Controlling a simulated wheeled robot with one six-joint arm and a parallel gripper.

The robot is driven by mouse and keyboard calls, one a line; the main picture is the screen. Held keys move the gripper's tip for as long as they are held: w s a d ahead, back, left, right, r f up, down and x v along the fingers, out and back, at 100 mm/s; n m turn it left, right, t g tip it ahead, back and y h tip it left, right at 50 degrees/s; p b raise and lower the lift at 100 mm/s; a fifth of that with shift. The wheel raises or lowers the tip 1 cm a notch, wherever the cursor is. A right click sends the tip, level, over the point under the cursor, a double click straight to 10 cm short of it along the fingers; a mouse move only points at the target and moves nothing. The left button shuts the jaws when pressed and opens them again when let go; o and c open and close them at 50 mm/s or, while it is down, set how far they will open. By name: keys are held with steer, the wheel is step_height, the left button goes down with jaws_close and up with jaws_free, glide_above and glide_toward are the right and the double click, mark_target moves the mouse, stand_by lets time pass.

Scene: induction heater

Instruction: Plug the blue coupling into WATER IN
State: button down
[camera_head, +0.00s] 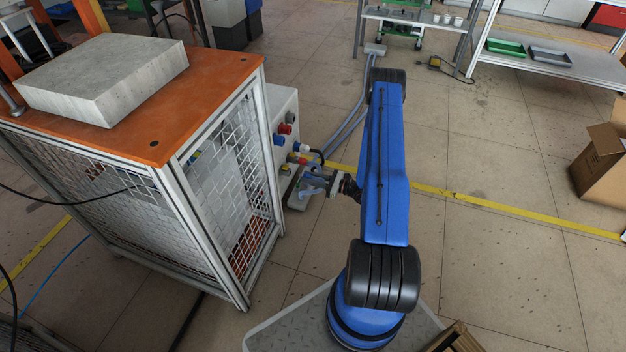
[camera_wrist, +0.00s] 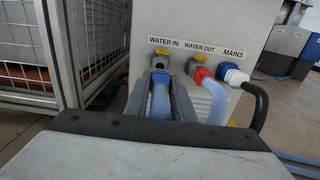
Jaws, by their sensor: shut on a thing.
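In the wrist view my gripper (camera_wrist: 160,82) is shut on the blue coupling (camera_wrist: 160,77), with its pale blue hose (camera_wrist: 160,104) running back between the fingers. The coupling is directly in front of and just below the WATER IN port (camera_wrist: 160,58), under its label. I cannot tell whether the coupling touches the port or is in it. In the head view my gripper (camera_head: 313,184) is low at the machine's side panel, and the coupling is too small to make out.
Right of WATER IN, a red coupling (camera_wrist: 202,75) with a hose is at WATER OUT, and a blue plug (camera_wrist: 233,75) with a black cable is at MAINS. The caged bench (camera_head: 215,110) stands left of my arm.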

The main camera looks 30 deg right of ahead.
steer(key=shift+x, duration=2.05)
steer(key=shift+w+a, duration=0.4)
steer(key=shift+w, duration=0.15)
stand_by(0.7)
steer(key=c, duration=1.4)
jaws_free()
steer(key=shift+c, duration=0.2)
steer(key=v, duration=1.7)
steer(key=shift+s+d, duration=0.15)
steer(key=shift+s, duration=0.05)
